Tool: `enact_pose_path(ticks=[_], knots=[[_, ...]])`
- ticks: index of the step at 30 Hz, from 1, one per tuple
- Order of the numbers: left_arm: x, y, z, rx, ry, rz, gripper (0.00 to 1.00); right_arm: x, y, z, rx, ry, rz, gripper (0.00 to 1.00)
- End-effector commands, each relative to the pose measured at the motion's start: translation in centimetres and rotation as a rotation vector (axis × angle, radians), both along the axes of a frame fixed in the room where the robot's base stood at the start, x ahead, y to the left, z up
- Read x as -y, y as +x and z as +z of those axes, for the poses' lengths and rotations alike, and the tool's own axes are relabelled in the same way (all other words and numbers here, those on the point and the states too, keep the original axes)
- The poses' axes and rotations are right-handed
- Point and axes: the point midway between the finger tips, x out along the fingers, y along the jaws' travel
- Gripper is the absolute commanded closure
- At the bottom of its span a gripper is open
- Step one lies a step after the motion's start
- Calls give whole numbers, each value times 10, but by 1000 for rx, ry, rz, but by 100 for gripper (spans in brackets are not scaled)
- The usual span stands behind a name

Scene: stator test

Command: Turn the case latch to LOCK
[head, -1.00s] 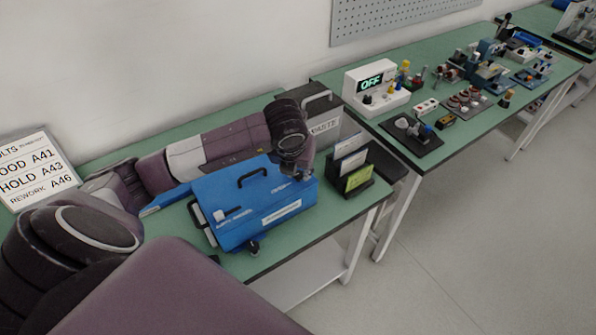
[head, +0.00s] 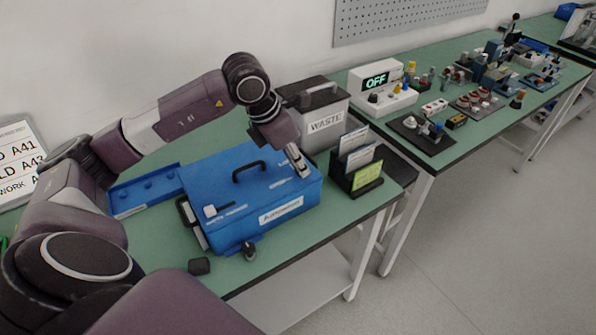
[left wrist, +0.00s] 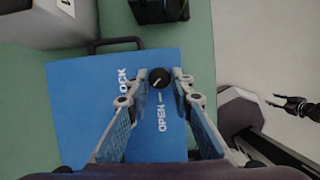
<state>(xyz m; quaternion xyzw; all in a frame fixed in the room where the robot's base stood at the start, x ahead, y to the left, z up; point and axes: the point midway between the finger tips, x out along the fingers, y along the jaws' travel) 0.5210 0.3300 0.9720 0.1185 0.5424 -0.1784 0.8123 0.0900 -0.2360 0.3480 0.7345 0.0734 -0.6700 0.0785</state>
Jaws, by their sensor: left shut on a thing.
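The blue case (head: 225,197) lies closed on the green table, its handle on top. My left gripper (head: 303,172) reaches down onto the right end of its lid. In the left wrist view the black round latch knob (left wrist: 159,78) sits between the two fingertips of this gripper (left wrist: 162,76), which is shut on it. A pale slanted mark shows on the knob. The OPEN label (left wrist: 162,118) is below it and the partly covered LOCK label (left wrist: 122,80) is to its left. A dark gripper, seemingly my right one (left wrist: 290,104), shows at the right edge; its jaw state is unclear.
A grey WASTE bin (head: 318,112) stands behind the case. A black card holder (head: 354,172) stands close to its right. A blue tray (head: 146,191) lies to its left. A second table (head: 440,148) holds several parts and an OFF display box (head: 381,84).

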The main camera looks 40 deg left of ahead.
Motion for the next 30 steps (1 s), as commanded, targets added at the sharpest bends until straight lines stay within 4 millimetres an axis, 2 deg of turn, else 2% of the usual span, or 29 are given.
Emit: enact_pose_path(ticks=[1,6,18,30], knots=[[-2,1,-3,2,-1,-40,100,1,0,-7,0,-1,0,60],[-2,2,-1,1,-2,-201,100,1,0,-14,0,-1,0,60],[-4,4,1,2,0,-547,100,1,0,-20,0,-1,0,60],[-4,5,1,1,1,-732,100,0,0,-20,0,0,0,60]])
